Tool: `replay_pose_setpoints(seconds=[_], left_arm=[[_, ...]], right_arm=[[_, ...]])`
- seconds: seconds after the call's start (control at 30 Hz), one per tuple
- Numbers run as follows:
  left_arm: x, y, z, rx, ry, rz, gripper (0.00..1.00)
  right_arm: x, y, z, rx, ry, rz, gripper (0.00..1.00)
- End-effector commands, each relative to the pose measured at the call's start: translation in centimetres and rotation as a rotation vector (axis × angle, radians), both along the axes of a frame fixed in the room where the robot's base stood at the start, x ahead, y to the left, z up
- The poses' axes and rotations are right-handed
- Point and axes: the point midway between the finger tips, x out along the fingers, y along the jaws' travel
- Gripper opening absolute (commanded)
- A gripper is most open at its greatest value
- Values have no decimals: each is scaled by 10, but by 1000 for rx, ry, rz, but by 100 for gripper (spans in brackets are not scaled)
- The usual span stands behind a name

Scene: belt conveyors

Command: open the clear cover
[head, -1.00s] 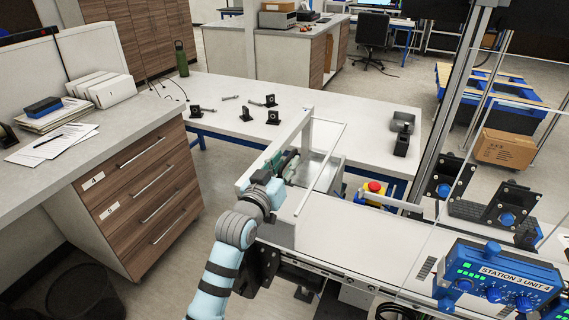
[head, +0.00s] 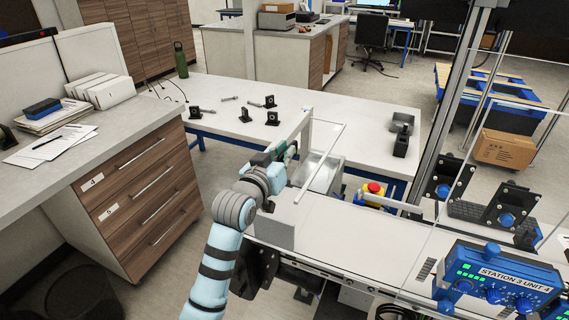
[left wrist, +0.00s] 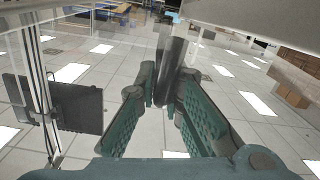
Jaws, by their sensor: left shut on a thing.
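The clear cover (head: 323,160) is a see-through panel with a pale frame at the left end of the conveyor. It stands tilted over the grey metal box there. My left gripper (head: 281,154) is at the cover's left side in the head view, partly hidden by my own wrist. In the left wrist view, the green fingers of my left gripper (left wrist: 166,88) are closed around a dark grey bar (left wrist: 174,62), seemingly the cover's handle. The contact itself is hidden in the head view. My right gripper is in neither view.
The white conveyor belt (head: 360,235) runs right from the cover. A red button on a yellow box (head: 374,190) stands behind it. The blue control box (head: 497,278) is at front right. Small black parts lie on the table behind (head: 235,118).

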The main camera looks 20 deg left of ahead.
Motion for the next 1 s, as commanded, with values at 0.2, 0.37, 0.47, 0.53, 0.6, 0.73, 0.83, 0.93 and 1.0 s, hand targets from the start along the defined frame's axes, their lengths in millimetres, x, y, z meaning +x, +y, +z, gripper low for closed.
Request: replay_pose_setpoints(seconds=[0.2, 0.37, 0.47, 0.53, 0.6, 0.73, 0.83, 0.93, 1.0], left_arm=[[16, -1, 56, 10, 134, 2, 0], [35, -2, 97, 18, 267, 2, 0], [48, -3, 117, 23, 344, 2, 0], [55, -3, 128, 25, 385, 2, 0], [62, -4, 138, 28, 421, 2, 0], [73, -4, 152, 32, 472, 3, 0], [80, -4, 158, 33, 500, 3, 0], [84, -5, 163, 34, 518, 3, 0], [86, -5, 164, 35, 527, 3, 0]], right_arm=[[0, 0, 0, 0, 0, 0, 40], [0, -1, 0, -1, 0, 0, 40], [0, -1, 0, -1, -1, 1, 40], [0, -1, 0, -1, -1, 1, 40], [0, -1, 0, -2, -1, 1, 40], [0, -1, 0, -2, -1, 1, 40], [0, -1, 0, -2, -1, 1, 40], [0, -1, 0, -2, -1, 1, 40], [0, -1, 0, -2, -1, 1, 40]])
